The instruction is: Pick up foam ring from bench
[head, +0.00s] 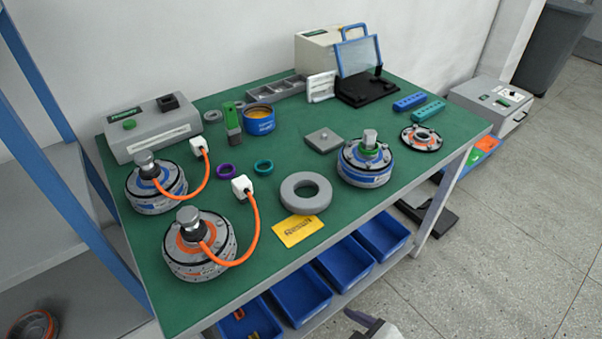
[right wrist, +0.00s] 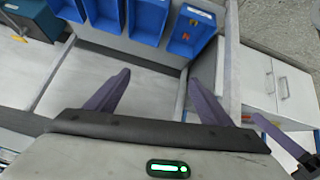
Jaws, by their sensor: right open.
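The foam ring (head: 306,193) is a thick grey ring lying flat on the green bench top (head: 280,235), near the front edge. A yellow card (head: 298,231) lies just in front of it. My right gripper (right wrist: 158,90) is open and empty in the right wrist view, with its two purple-grey fingers spread apart over the area of the bench's lower shelf and blue bins. In the head view only a small part of my right arm shows at the bottom edge, well below the bench top and apart from the ring.
Hub motors with orange cables (head: 200,245) stand left of the ring, and a hub motor with a green collar (head: 366,162) stands right. Small purple (head: 225,171) and teal (head: 264,166) rings lie behind. Blue bins (head: 300,293) sit under the front edge.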

